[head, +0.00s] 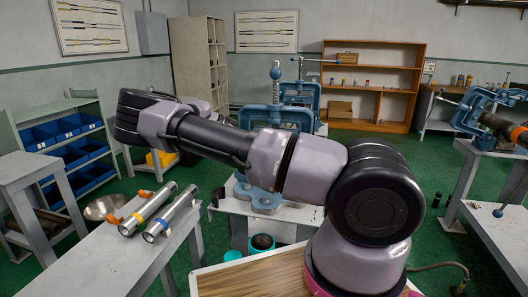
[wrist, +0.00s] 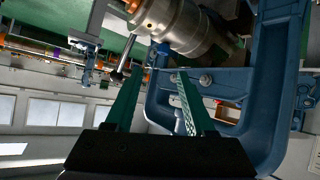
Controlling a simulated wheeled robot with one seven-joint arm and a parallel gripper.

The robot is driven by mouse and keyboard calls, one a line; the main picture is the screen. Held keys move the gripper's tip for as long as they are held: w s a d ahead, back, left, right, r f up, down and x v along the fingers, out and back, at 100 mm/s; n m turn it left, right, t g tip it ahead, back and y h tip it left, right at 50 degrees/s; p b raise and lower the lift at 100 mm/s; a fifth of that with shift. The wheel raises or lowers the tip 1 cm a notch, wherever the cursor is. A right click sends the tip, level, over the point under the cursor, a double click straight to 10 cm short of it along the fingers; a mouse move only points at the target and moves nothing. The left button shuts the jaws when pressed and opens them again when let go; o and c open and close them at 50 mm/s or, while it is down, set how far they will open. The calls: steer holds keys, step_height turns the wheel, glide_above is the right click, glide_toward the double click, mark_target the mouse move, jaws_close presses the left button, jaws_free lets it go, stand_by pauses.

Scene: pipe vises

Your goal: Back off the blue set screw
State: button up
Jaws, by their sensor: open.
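My gripper (wrist: 155,82) shows in the wrist view as two long green fingers, apart with nothing between them. A large blue vise frame (wrist: 268,105) stands close by on the right of them. Near their tips is a metal cylinder (wrist: 178,25), with a thin bar ending in a dark knob (wrist: 118,74) close to the left finger. A small round bolt head (wrist: 206,79) sits on the blue frame. I cannot tell which part is the blue set screw. In the head view, blue vises (head: 262,114) stand behind my arm, with an upright screw (head: 275,72) on top. My gripper is hidden there.
Two metal cylinders, one with a yellow band (head: 146,209) and one with a blue band (head: 172,213), lie on the left bench (head: 110,262). Another blue vise (head: 476,108) stands on the right bench. Blue bins (head: 72,126) fill a left rack. Green floor shows between the benches.

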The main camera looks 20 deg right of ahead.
steer(key=a+f+m+h, duration=0.1)
steer(key=a+m+h, duration=0.1)
steer(key=a, duration=0.3)
steer(key=x, duration=1.1)
steer(key=shift+w, duration=0.2)
steer(key=shift+n, duration=0.3)
jaws_close()
